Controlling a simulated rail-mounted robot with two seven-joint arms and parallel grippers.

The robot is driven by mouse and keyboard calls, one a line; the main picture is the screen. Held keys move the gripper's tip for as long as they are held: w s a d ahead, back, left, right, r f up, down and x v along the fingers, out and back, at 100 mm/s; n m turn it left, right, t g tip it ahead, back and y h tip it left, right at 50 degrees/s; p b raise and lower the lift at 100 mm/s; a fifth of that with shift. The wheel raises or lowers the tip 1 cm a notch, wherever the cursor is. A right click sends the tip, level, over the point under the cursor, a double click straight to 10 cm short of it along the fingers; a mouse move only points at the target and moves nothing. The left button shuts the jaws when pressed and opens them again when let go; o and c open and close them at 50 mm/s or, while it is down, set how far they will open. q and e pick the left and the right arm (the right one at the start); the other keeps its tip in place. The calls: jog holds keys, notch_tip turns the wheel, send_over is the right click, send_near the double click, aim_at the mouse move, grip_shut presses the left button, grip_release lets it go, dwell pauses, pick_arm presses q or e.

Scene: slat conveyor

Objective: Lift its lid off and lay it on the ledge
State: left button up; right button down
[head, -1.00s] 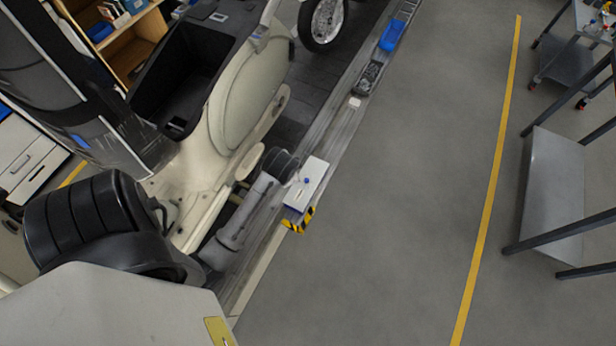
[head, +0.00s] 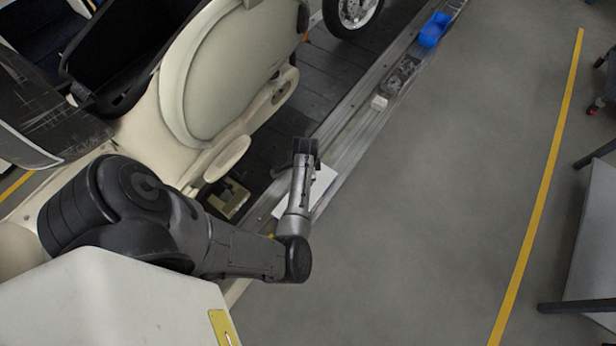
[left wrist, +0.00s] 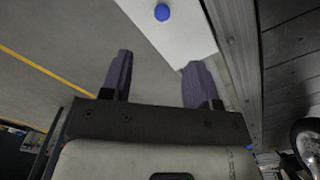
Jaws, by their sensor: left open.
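The white lid (head: 325,181) tops a box on the metal ledge beside the slat conveyor. In the head view my left arm covers its middle and hides its knob. In the left wrist view the flat white lid (left wrist: 180,32) shows a round blue knob (left wrist: 162,12) near the top edge, beyond the fingertips. My left gripper (head: 306,146) is over the far side of the lid in the head view. In the left wrist view its two dark fingers (left wrist: 158,62) are spread, with nothing between them and the knob out past them. My right gripper is not in view.
The metal ledge (head: 350,143) carries a small white block (head: 379,102), a dark tray of parts (head: 402,76) and a blue bin (head: 434,30) farther up. A cream scooter body (head: 215,80) stands on the dark slats to the left.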

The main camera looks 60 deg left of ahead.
pick_arm(q)
notch_tip(320, 180, down, 7)
jog(key=b, duration=0.3)
jog(key=shift+s+d+f, duration=0.1)
jog(key=shift+s+f, duration=0.05)
jog(key=shift+f+b, duration=0.3)
jog(key=shift+f, duration=0.35)
jog(key=shift+w+a+f+b, duration=0.1)
jog(key=shift+a+f+b, duration=0.05)
jog(key=shift+f+b, duration=0.95)
jog(key=shift+w+a+f+b, duration=0.15)
jog(key=shift+f+b, duration=0.55)
jog(key=shift+f, duration=0.8)
jog(key=c, duration=1)
